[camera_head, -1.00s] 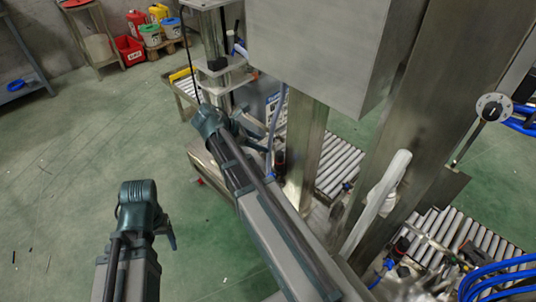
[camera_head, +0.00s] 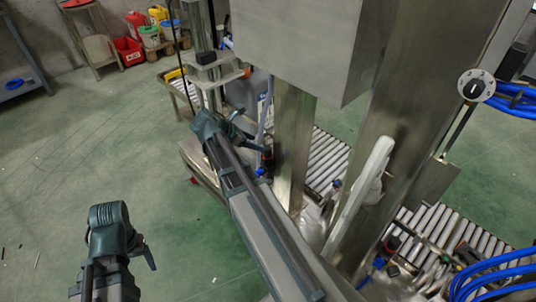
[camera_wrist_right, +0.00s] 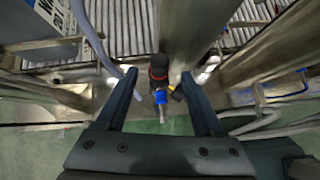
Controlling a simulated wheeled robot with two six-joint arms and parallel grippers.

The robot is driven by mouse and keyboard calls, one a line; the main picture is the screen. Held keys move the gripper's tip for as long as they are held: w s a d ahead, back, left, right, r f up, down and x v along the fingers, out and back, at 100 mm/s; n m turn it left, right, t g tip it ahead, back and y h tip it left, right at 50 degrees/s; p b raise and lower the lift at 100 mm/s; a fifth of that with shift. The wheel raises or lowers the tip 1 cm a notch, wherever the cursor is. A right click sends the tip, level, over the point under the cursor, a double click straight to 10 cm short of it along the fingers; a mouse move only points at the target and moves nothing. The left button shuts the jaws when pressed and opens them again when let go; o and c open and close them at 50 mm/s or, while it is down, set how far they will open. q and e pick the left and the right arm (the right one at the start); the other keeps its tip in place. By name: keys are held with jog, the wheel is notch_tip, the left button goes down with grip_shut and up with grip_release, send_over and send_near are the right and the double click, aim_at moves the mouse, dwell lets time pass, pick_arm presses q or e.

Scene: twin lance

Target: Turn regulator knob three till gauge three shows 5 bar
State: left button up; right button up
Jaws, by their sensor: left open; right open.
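A black regulator knob with a red ring (camera_wrist_right: 159,68) sits above a blue fitting (camera_wrist_right: 160,97) in the right wrist view. It also shows in the head view (camera_head: 267,158), just beyond my right gripper (camera_head: 255,140). In the right wrist view my right gripper (camera_wrist_right: 159,76) is open, its fingers on either side of the knob in the picture. Contact cannot be told. My left gripper (camera_head: 148,255) is at the lower left of the head view, open and away from the machine. I cannot make out a readable gauge face or knob number.
A second red-ringed black knob (camera_head: 390,243) stands lower right by blue hoses (camera_head: 490,272). Steel posts (camera_head: 292,150) and a grey cabinet (camera_head: 295,45) stand close to my right arm.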

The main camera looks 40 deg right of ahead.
aim_at(267, 147)
jog(key=b+x, duration=0.4)
jog(key=x, duration=0.4)
grip_shut()
